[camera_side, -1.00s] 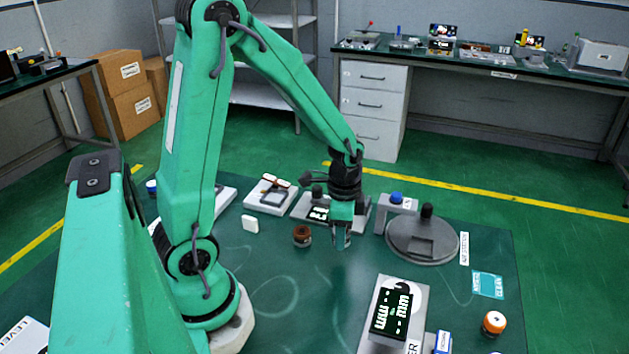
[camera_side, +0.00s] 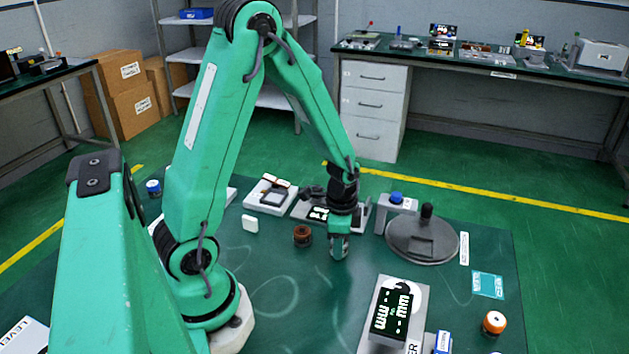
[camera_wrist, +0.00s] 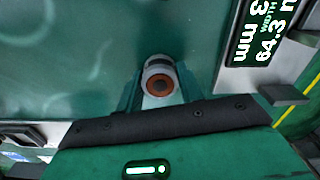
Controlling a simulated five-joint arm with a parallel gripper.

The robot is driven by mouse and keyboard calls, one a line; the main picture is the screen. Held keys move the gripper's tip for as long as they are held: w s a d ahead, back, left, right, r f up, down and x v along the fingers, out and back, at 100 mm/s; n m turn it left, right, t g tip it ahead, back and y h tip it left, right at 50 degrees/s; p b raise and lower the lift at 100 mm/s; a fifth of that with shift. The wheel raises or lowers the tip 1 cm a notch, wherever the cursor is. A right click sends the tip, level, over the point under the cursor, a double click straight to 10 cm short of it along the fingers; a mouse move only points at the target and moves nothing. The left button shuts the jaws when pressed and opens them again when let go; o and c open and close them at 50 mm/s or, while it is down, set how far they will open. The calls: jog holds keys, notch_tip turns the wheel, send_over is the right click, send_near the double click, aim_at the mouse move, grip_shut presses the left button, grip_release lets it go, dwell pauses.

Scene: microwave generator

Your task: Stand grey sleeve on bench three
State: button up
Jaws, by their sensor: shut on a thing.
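My gripper (camera_side: 340,246) points down over the green bench top (camera_side: 290,285), near its middle. It is shut on a small greyish cylinder, which I take to be the grey sleeve. In the wrist view the sleeve (camera_wrist: 159,66) sits between the fingers of my gripper (camera_wrist: 158,92), with a pale rim and an orange-brown ring with a dark centre at its end. In the side view the fingers hide most of it. I cannot tell whether its lower end touches the bench top. No label reading bench three is legible.
A brown spool-like part (camera_side: 302,237) stands just left of my gripper. A measuring device with a lit display (camera_side: 393,312) is in front and right. A round grey base (camera_side: 423,240) is at the right, and an orange-and-white jar (camera_side: 494,322) at front right. Bench top front-left of my gripper is clear.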

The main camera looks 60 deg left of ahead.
jog(key=shift+f, duration=0.2)
jog(key=o, duration=1)
jog(key=shift+r, duration=0.2)
jog(key=shift+r, duration=6)
jog(key=shift+s+d+r+n+t, duration=1.05)
jog(key=shift+s+r, duration=0.6)
jog(key=shift+r, duration=0.35)
jog(key=shift+s+d+r+n+t, duration=0.8)
jog(key=shift+s+d+r+n, duration=0.4)
jog(key=shift+s+r, duration=0.6)
jog(key=shift+s+d+r+n+t, duration=1.05)
jog(key=shift+s+r, duration=0.4)
jog(key=shift+r, duration=0.75)
